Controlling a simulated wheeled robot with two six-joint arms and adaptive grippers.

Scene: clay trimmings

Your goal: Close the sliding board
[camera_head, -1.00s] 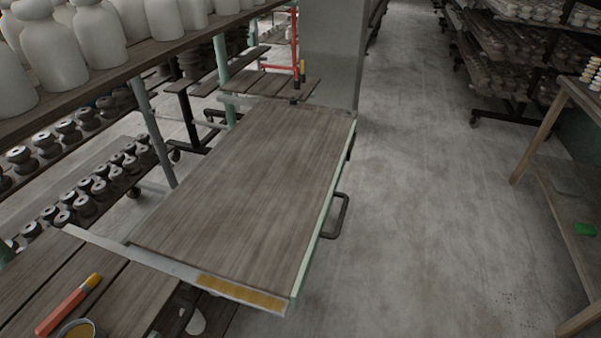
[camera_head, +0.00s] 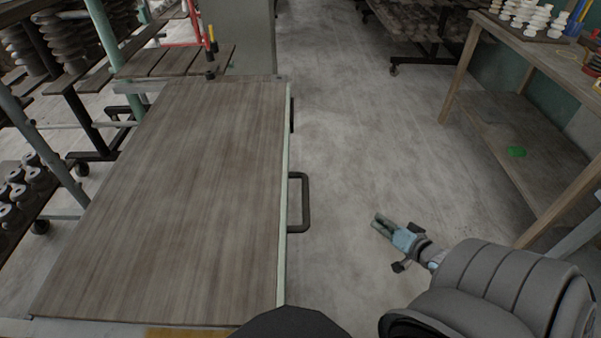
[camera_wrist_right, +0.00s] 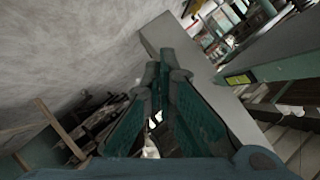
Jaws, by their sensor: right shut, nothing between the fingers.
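The sliding board (camera_head: 185,190) is a large, flat, brown wood-grain panel at left centre in the head view. A pale green strip runs along its right edge, and a dark loop handle (camera_head: 304,202) sticks out from that side. My right gripper (camera_head: 380,221) is to the right of the handle, apart from it, above the open floor. Its fingers are together and empty. In the right wrist view the fingers (camera_wrist_right: 157,72) meet near their tips, with nothing between them. My left gripper is not in view.
A slatted shelf (camera_head: 175,62) holding upright tools is behind the board. Racks with dark spools (camera_head: 28,178) stand at left. The grey floor (camera_head: 345,130) between is clear.

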